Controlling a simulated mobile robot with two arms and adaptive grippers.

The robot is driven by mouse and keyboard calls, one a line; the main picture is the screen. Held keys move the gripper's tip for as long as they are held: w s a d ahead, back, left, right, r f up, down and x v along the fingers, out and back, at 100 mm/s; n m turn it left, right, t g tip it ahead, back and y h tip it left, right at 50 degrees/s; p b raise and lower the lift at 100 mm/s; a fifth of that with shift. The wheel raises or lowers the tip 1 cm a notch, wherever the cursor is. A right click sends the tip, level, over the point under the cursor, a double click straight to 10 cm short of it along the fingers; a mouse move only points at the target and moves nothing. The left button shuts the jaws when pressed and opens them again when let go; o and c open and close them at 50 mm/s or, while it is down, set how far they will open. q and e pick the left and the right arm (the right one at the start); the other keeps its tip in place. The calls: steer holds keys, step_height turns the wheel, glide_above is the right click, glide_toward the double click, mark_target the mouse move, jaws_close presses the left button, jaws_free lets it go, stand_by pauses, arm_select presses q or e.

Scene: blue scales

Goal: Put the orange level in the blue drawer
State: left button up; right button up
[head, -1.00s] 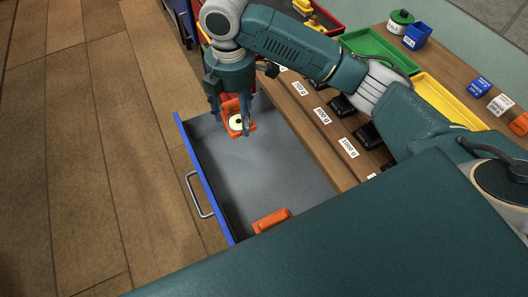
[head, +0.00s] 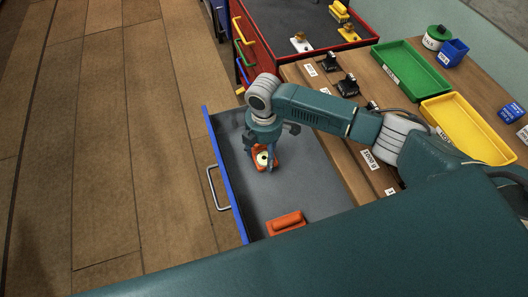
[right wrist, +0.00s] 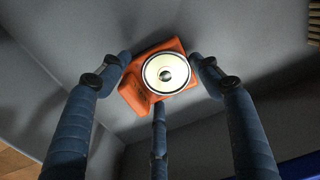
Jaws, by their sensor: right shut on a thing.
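The orange level (head: 255,166), with a round pale dial on top, is in my right gripper (head: 261,160), inside the blue-fronted drawer (head: 226,177). In the right wrist view the orange level (right wrist: 133,95) sits between the fingers of my right gripper (right wrist: 160,80), dial facing the camera, with the grey drawer floor (right wrist: 215,30) behind it. I cannot tell whether the level touches the floor. The drawer is pulled open. My left gripper is not in view.
Another orange piece (head: 287,223) lies near the drawer's near end. The wooden worktop (head: 350,165) on the right holds black weights, a green tray (head: 410,66) and a yellow tray (head: 466,128). A red cabinet (head: 270,50) stands beyond.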

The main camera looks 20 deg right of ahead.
mark_target(264, 156)
steer(key=shift+f, duration=0.3)
steer(key=shift+f, duration=0.1)
steer(key=o, duration=1.2)
step_height(264, 156, up, 12)
steer(key=b, duration=0.1)
